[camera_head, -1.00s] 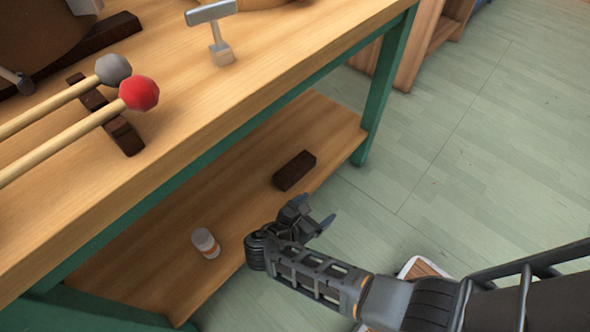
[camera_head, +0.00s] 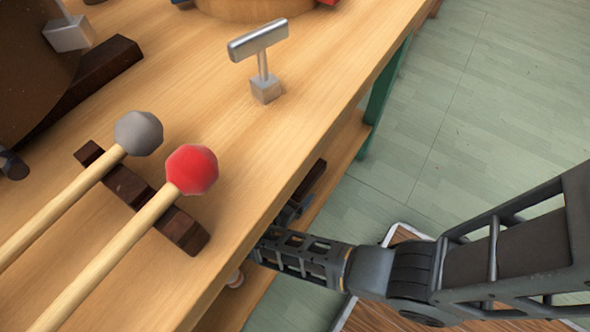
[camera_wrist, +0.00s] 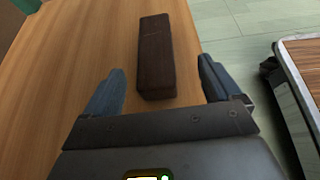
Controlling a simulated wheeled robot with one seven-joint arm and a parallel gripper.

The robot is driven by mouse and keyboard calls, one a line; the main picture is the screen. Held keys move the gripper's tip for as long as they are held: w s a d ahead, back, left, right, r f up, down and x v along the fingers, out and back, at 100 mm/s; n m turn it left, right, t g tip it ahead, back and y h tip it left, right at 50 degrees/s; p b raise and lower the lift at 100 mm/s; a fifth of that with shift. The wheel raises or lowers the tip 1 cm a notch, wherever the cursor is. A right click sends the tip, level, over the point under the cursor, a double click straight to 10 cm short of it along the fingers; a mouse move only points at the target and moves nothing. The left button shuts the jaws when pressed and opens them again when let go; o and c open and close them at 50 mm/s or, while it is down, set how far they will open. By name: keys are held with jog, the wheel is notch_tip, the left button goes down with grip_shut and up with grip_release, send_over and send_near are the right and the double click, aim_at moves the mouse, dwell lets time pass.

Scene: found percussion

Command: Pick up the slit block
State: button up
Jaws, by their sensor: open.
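The slit block, a dark brown oblong block (camera_wrist: 155,55), lies on the lower wooden shelf in the wrist view. In the head view only a dark part of it (camera_head: 313,180) shows past the table edge. My gripper (camera_wrist: 162,76) is open, with its two blue-grey fingers apart. In the wrist view the near end of the block appears between the fingertips, with a gap on both sides. I cannot tell whether the fingers are down at its height. In the head view the tabletop hides most of the gripper.
The tabletop (camera_head: 330,70) overhangs the lower shelf (camera_head: 345,150). On top are a red mallet (camera_head: 192,169), a grey mallet (camera_head: 138,133) and a metal T-shaped piece (camera_head: 262,60). A green leg (camera_head: 385,95) stands beyond the block.

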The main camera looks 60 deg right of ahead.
aim_at(306, 178)
jog(key=shift+w+f, duration=0.1)
jog(key=shift+w, duration=0.15)
jog(key=shift+w+d+f, duration=0.1)
jog(key=shift+d, duration=0.2)
jog(key=b+x, duration=0.3)
jog(key=x, duration=0.3)
jog(key=shift+w+d+f+b, duration=0.15)
jog(key=shift+d+b, duration=0.15)
jog(key=shift+d, duration=0.3)
jog(key=shift+c, duration=0.3)
jog(key=c, duration=1.2)
